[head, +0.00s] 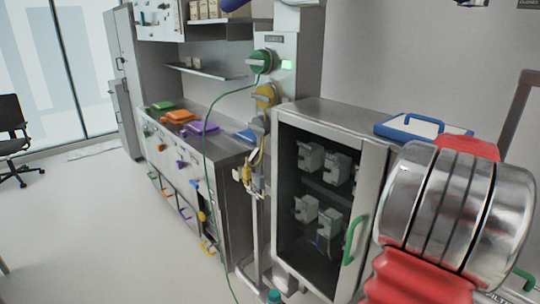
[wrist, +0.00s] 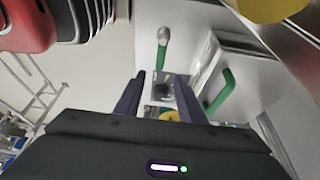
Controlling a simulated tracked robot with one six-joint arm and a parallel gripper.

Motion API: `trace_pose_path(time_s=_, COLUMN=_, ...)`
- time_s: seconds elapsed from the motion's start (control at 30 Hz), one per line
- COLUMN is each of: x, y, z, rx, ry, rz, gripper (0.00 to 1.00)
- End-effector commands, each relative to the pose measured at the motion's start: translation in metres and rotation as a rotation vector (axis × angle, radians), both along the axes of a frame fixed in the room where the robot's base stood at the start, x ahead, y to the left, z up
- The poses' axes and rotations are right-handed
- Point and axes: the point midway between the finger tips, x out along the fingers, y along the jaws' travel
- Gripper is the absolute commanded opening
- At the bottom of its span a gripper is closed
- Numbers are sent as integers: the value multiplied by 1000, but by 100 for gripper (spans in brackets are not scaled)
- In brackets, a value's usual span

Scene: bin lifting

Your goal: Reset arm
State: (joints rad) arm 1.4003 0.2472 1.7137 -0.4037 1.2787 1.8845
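My arm shows as a large red and polished metal link at the right of the head view, close to the camera. My gripper is out of sight in the head view. In the wrist view my gripper (wrist: 160,82) has its two dark fingers spread wide apart. I see nothing clamped between them. Beyond the gap are a grey part and a yellow part, too small to name. A green handle (wrist: 162,48) stands on a pale surface just past the fingertips, and a second green handle (wrist: 219,93) is right of the right finger.
An open-fronted metal cabinet (head: 290,180) with grey units inside stands beside my arm, a blue-framed tray (head: 422,127) on top. A steel counter (head: 215,140) with coloured lids runs left. A green cable (head: 206,175) hangs down. Open floor (head: 80,230) lies left, near a black chair (head: 12,130).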

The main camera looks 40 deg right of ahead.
Motion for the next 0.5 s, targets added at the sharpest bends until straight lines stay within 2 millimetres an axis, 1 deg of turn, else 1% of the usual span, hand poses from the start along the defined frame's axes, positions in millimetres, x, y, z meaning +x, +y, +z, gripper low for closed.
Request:
trace_pose_path(time_s=0.27, x=3, y=1, z=1, rx=0, ry=-2, rz=12, gripper=36)
trace_pose_path(time_s=0.37, x=15, y=5, z=4, rx=2, ry=-9, rz=55, gripper=36)
trace_pose_path(time_s=0.47, x=36, y=12, z=8, rx=9, ry=-22, rz=141, gripper=36)
trace_pose_path(time_s=0.5, x=46, y=16, z=11, rx=11, ry=-28, rz=186, gripper=36)
